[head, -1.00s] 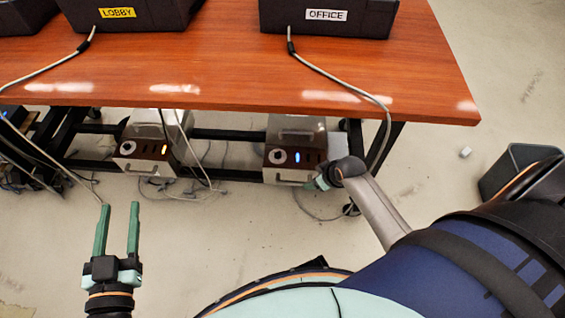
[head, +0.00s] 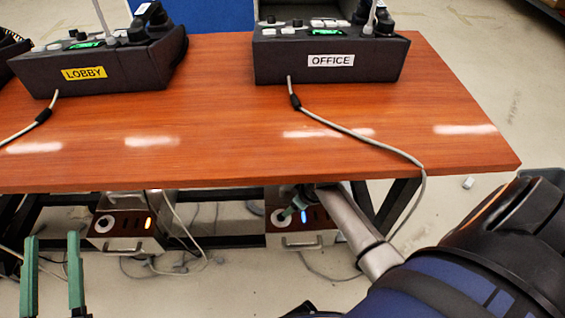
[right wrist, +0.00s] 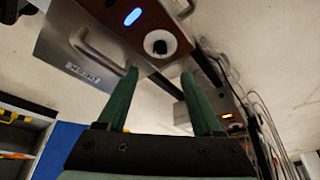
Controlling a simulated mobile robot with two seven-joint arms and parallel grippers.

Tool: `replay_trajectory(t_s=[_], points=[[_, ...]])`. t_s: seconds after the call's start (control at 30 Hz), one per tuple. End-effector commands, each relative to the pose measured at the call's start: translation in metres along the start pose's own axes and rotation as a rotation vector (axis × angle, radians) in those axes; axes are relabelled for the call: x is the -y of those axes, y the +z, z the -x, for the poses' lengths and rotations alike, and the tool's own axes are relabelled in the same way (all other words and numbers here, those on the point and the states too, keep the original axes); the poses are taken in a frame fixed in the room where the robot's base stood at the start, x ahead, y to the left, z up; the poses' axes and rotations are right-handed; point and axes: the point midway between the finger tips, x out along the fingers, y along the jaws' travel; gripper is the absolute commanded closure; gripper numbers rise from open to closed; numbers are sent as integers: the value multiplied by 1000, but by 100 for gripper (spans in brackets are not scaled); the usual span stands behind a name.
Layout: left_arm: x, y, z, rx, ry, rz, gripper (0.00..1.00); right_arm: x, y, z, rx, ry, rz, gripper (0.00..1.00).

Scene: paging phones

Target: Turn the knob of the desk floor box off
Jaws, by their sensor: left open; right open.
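A floor box (head: 290,240) with a brown panel and a lit blue light stands under the desk, below the OFFICE phone. Its round white knob (head: 278,216) shows left of the light. My left gripper (head: 52,238) is open and empty at lower left.
A second floor box (head: 125,243) with an orange light stands to the left. The wooden desktop (head: 230,150) overhangs both boxes and carries the LOBBY phone (head: 100,68) and OFFICE phone (head: 330,62). Loose cables (head: 185,240) hang and lie below.

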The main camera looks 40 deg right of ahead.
Motion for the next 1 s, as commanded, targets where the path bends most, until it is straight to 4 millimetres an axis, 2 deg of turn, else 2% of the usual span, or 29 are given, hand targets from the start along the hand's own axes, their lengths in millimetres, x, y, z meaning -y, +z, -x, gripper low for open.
replay_trajectory(t_s=[0.27, 0.47, 0.53, 0.6, 0.7, 0.83, 1.0], points=[[1, -60, 3, -256, 11, -73, 50, 0, 0, -23, -1, 0, -2, 32], [-2, -103, 15, -437, 23, -125, 50, 0, 1, -37, 0, -1, -1, 32], [-7, -100, 22, -475, 31, -125, 50, 1, 2, -58, 0, -2, -1, 32], [-10, -100, 27, -504, 37, -122, 50, 1, 2, -72, -1, -2, -1, 32], [-13, -88, 29, -493, 42, -102, 50, 0, 1, -88, -1, -1, -1, 32], [-16, -80, 31, -490, 46, -84, 50, 0, 1, -102, -1, 0, 0, 32], [-18, -76, 32, -487, 49, -71, 50, 0, 0, -110, 0, 0, 0, 32]])
